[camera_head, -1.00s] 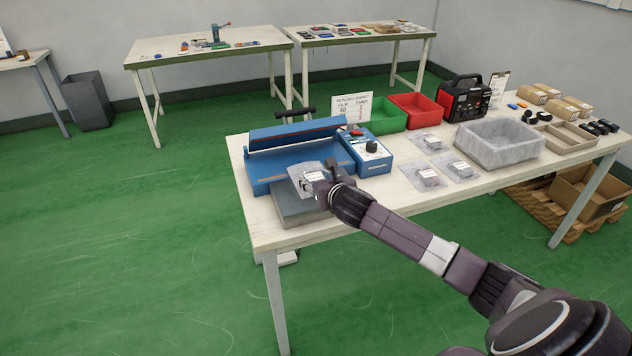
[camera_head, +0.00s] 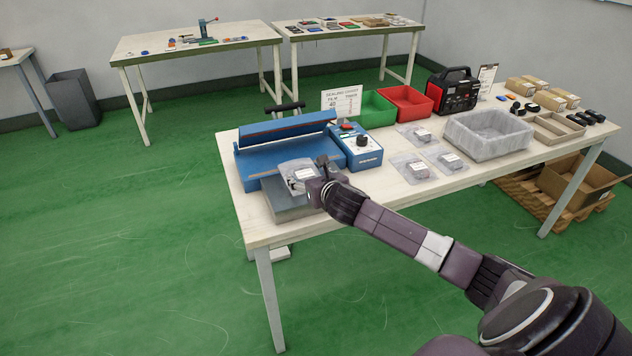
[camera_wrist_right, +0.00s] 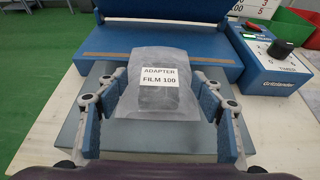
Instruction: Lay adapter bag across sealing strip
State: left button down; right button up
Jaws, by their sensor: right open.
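The adapter bag (camera_wrist_right: 165,95), a clear pouch labelled "ADAPTER FILM 100", lies flat on the grey support (camera_wrist_right: 110,148) of the blue sealer. Its far end overlaps the middle of the brown sealing strip (camera_wrist_right: 105,54). The bag (camera_head: 299,170) also shows in the head view, partly behind my right gripper (camera_head: 311,184). In the right wrist view my right gripper (camera_wrist_right: 160,90) is open, one finger on each side of the bag, with visible gaps beside the pouch. The sealer's blue lid (camera_head: 290,131) is raised. My left gripper is not in view.
The timer box (camera_head: 361,150) stands right of the sealer. Several bagged adapters (camera_head: 411,168) and a clear bin (camera_head: 488,137) are further right on the table. Green (camera_head: 372,110) and red (camera_head: 405,103) bins and a sign (camera_head: 342,104) stand behind.

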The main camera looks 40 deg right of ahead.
jog(key=v, duration=1.1)
